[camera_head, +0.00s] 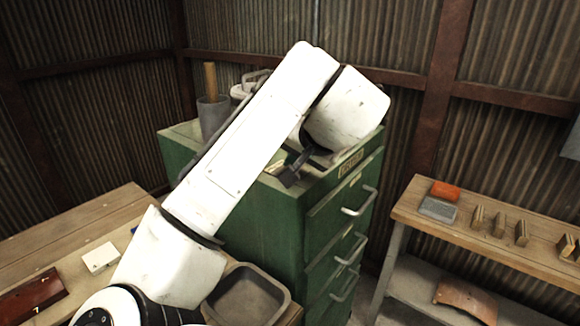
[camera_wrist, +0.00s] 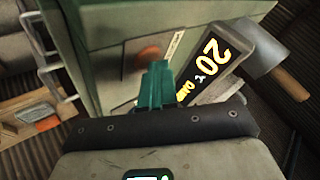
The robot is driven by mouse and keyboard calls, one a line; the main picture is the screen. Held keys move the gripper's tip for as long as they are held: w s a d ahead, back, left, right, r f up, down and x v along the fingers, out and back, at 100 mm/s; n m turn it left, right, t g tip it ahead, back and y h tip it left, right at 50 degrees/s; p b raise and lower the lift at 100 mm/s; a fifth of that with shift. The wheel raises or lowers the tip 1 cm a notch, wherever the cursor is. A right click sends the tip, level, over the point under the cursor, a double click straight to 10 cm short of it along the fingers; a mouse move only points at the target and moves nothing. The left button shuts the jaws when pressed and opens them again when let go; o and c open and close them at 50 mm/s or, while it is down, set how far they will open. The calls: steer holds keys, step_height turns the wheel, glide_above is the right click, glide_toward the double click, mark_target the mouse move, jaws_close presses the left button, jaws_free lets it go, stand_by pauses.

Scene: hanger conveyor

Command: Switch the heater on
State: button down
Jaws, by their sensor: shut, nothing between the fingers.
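In the wrist view, my gripper (camera_wrist: 156,72) shows as teal fingers closed together, with nothing between them. Just beyond the fingertips is a rounded orange-red part (camera_wrist: 148,53) on a brownish plate on the green cabinet; it may be a switch or button. I cannot tell whether the fingers touch it. Beside it is a black display panel (camera_wrist: 212,62) with lit yellow text that includes "20" and "°C". In the head view, my gripper (camera_head: 290,178) is dark and points down near the top of the green cabinet (camera_head: 262,222); my arm hides much of the cabinet top.
A grey tray (camera_head: 247,299) lies in front. A wooden shelf (camera_head: 480,234) at right holds an orange block (camera_head: 446,190) and small pieces.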

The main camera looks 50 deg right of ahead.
steer(key=shift+r+p, duration=0.3)
steer(key=shift+r, duration=0.05)
step_height(320, 180, up, 6)
steer(key=p, duration=0.5)
stand_by(0.4)
